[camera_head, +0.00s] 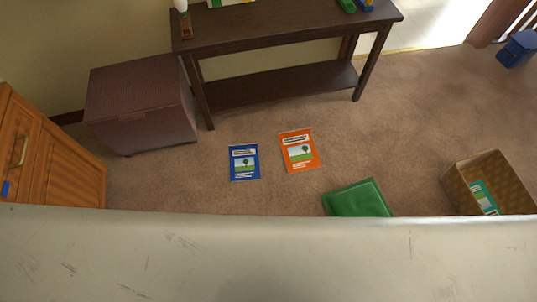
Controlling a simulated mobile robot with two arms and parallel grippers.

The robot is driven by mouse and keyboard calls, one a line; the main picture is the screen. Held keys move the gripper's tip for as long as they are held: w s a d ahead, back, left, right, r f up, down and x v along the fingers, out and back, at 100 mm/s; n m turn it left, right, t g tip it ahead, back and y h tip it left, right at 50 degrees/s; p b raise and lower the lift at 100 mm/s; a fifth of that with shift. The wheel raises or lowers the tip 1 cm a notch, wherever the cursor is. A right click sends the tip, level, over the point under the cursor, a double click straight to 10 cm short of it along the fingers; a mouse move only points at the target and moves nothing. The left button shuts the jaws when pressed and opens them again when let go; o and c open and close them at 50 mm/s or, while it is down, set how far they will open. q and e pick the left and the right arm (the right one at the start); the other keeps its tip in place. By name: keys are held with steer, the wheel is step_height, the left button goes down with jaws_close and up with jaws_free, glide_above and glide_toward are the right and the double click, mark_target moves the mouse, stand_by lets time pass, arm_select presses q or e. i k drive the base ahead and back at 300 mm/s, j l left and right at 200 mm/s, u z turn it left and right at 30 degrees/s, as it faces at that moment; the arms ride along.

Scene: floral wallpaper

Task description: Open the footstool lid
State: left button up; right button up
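The footstool (140,108) is a dark reddish-brown box on the carpet at the upper left, left of the dark console table. Its lid (128,85) lies flat on top and is closed, with a small tab (132,116) at the upper front edge. Neither of my grippers shows in the head view. A pale, scuffed surface fills the whole lower part of the picture, and hides the floor there.
The console table (280,28) stands right beside the footstool. A wooden cabinet (60,165) is at the left. A blue book (244,162), an orange book (299,150) and a green cushion (357,199) lie on the floor. A woven basket (462,190) stands at right.

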mark_target(125, 91)
steer(key=u, duration=1.35)
